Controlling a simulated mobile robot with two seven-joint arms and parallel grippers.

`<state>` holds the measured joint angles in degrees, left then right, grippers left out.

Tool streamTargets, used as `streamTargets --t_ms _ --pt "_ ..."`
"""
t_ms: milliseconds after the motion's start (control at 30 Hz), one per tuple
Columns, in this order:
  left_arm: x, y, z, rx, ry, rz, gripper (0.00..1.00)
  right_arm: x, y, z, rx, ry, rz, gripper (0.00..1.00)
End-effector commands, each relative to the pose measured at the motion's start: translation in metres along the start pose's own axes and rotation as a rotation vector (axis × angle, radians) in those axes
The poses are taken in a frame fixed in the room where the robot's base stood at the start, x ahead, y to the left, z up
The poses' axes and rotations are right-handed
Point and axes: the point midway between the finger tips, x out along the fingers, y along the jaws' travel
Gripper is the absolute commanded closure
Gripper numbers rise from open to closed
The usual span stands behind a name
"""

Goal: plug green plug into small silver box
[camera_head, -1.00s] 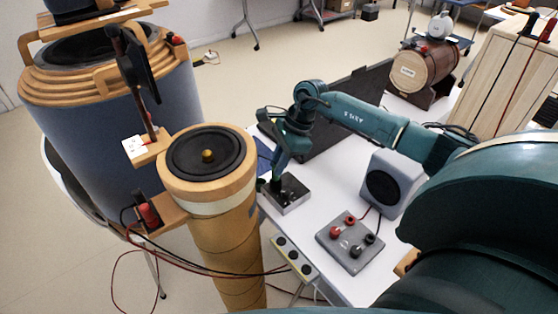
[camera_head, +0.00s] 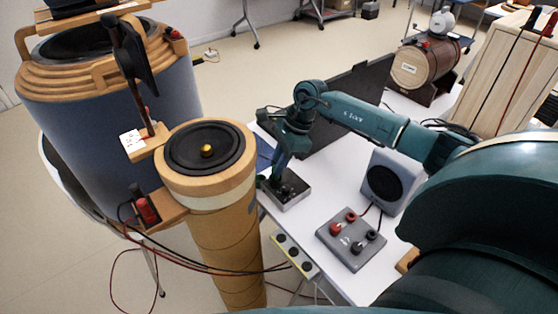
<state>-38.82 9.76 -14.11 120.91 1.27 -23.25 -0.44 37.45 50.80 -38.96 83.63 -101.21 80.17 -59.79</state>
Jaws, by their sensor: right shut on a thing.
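The small silver box (camera_head: 288,200) sits on the white table near its left edge, with dark sockets or knobs on its top. My right gripper (camera_head: 272,184) points down at the left part of the box's top. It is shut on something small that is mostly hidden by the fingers. I cannot make out a green plug or its colour; the gripper itself is dark green. I cannot tell whether the held thing touches the box. My left gripper is not in view.
A grey panel with red and black terminals (camera_head: 351,240) and a grey speaker cube (camera_head: 390,182) stand right of the box. A tall wooden column speaker (camera_head: 225,245) stands close on the left. Red and black cables hang nearby.

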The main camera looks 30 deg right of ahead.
Motion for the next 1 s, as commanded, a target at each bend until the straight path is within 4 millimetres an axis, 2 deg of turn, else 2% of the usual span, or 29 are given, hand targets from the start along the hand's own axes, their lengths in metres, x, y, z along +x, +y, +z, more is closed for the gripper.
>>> streamTargets --t_ms 167,200,467,633,867,1000 --pt "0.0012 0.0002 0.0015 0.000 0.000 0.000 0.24 0.0002 -0.0001 -0.0001 0.000 0.000 -0.001 1.00" --pt "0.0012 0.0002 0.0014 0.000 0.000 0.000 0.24 0.0002 -0.0001 -0.0002 0.000 0.000 0.000 0.80" --pt "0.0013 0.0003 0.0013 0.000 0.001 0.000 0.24 0.0002 -0.0001 -0.0001 0.000 0.000 0.000 0.59" --pt "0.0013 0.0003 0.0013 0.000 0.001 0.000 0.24 0.0003 0.0000 -0.0001 0.000 0.000 0.000 0.57" --pt "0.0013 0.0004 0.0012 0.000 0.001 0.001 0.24 0.0004 0.0001 -0.0002 0.000 0.000 0.000 0.39" --pt "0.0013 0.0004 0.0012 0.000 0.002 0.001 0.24 0.0004 0.0001 -0.0001 0.000 0.000 0.000 0.39"
